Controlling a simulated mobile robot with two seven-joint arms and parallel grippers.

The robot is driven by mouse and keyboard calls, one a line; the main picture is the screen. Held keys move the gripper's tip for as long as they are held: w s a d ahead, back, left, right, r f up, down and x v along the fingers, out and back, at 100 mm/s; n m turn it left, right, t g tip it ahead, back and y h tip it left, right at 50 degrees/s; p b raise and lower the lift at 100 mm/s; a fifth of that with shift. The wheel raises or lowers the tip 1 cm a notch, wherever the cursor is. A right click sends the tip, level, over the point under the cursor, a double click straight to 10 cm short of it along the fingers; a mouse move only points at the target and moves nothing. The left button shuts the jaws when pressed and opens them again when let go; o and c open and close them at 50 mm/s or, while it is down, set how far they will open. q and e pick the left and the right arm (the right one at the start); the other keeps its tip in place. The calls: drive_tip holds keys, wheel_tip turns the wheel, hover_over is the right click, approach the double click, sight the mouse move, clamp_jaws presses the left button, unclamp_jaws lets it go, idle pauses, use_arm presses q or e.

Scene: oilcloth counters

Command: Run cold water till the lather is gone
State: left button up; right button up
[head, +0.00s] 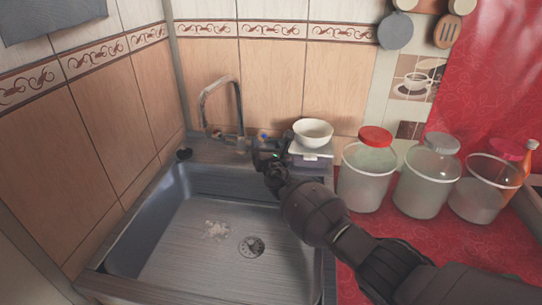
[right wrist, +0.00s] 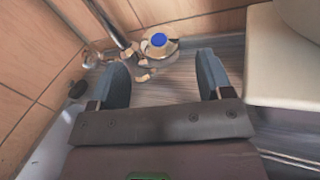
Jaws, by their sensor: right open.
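The sink (head: 150,235) has a patch of white lather (head: 215,230) on its floor, left of the drain (head: 251,246). A curved metal tap (head: 238,100) rises behind the sink; no water stream shows under its spout. A tap knob with a blue cap (head: 263,136) is at the tap's right side. It also shows in the right wrist view (right wrist: 159,41). My right gripper (head: 262,158) is open, just in front of the blue-capped knob. In the right wrist view its fingers (right wrist: 163,75) are apart with nothing between them, and the knob lies beyond their tips. My left gripper is out of view.
A white bowl (head: 313,130) sits on a scale-like stand (head: 311,157) close to the right of my right gripper. Several lidded clear tubs, one with a red lid (head: 375,136), stand on the red counter (head: 395,235). Tiled walls close in behind and left.

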drive_tip(key=shift+p+v, duration=1.15)
drive_tip(key=shift+v, duration=1.6)
